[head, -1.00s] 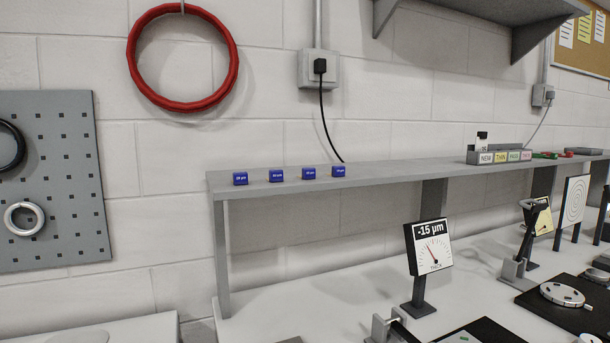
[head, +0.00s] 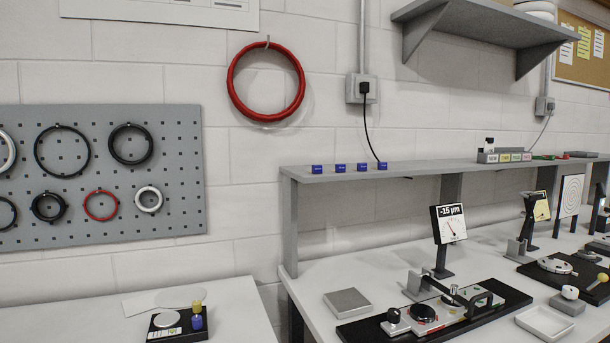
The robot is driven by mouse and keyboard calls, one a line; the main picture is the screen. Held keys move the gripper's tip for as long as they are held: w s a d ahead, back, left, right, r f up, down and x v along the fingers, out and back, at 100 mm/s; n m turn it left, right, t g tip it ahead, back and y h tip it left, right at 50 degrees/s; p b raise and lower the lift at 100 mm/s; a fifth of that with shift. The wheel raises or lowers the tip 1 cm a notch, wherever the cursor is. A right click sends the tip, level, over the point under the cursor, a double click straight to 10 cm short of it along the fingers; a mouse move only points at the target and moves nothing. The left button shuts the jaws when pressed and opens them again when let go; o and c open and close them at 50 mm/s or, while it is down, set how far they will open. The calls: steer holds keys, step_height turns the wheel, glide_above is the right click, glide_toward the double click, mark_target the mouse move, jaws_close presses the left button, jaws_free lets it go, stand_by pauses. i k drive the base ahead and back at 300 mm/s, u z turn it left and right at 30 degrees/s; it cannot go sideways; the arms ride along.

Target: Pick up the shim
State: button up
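No loose shim can be made out for certain in the head view. Small blue blocks (head: 340,168) stand in a row on the raised grey shelf; their white labels are too small to read now. A gauge display (head: 449,224) reading "-15 µm" stands on the bench behind a black fixture base (head: 509,301) with a lever, a black handle and round parts. My gripper is not in view.
A grey plate (head: 347,302) lies left of the fixture base, and a white tray (head: 544,322) lies right of it. A separate left table holds a small black device (head: 178,325). A pegboard (head: 190,222) with rings hangs on the wall.

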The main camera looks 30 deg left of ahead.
mark_target(316, 169)
steer(key=z, duration=1)
steer(key=i, duration=0.7)
steer(key=u, duration=2.55)
steer(key=i, duration=0.5)
steer(key=u, duration=1.45)
steer(key=k, duration=0.5)
steer(key=z, duration=1.2)
steer(key=i, duration=0.25)
steer(key=z, duration=0.1)
